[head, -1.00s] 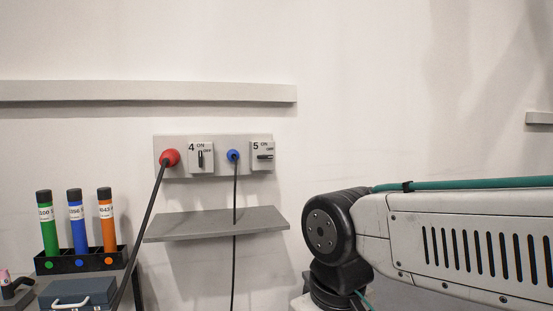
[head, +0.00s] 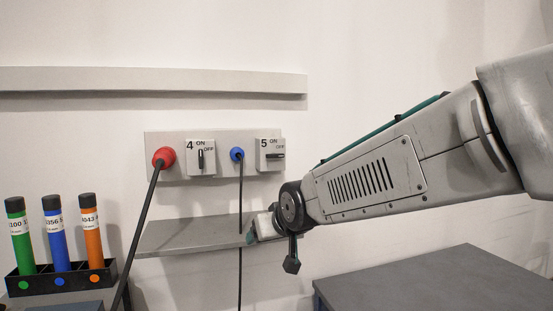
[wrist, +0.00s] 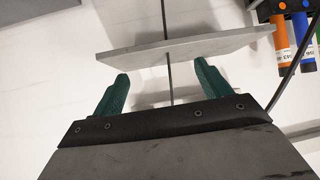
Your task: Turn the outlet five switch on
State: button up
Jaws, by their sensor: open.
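The outlet five switch (head: 270,155) is a light box on the wall panel, marked 5, ON at the top and OFF at the right. Its dark handle lies horizontal, in line with the OFF mark. My gripper (head: 262,228) is below the switch, by the right end of the grey shelf, apart from the switch. In the wrist view, my gripper's two green fingers (wrist: 161,68) are spread open with nothing between them. The switch does not show in the wrist view.
The outlet four switch (head: 200,156) has its handle upright, toward ON. A red plug (head: 164,157) and a blue plug (head: 237,154) have hanging cables. The grey shelf (head: 185,236) juts out below the panel. A rack of coloured tubes (head: 60,282) stands at left, a dark tabletop (head: 420,285) at right.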

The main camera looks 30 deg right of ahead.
jog(key=w+d+r+m+t+h, duration=0.1)
jog(key=w+d+r+t, duration=0.2)
jog(key=w+d, duration=0.15)
jog(key=w+d+r+t+h, duration=0.2)
jog(key=w+d+r+t, duration=0.1)
jog(key=w, duration=0.3)
jog(key=t+h, duration=0.2)
jog(key=t, duration=0.3)
send_near(276, 156)
jog(key=w, duration=0.2)
jog(key=x, duration=0.7)
jog(key=shift+w+d+r, duration=0.1)
jog(key=shift+d+r, duration=0.2)
jog(key=shift+r, duration=0.05)
jog(key=c, duration=1)
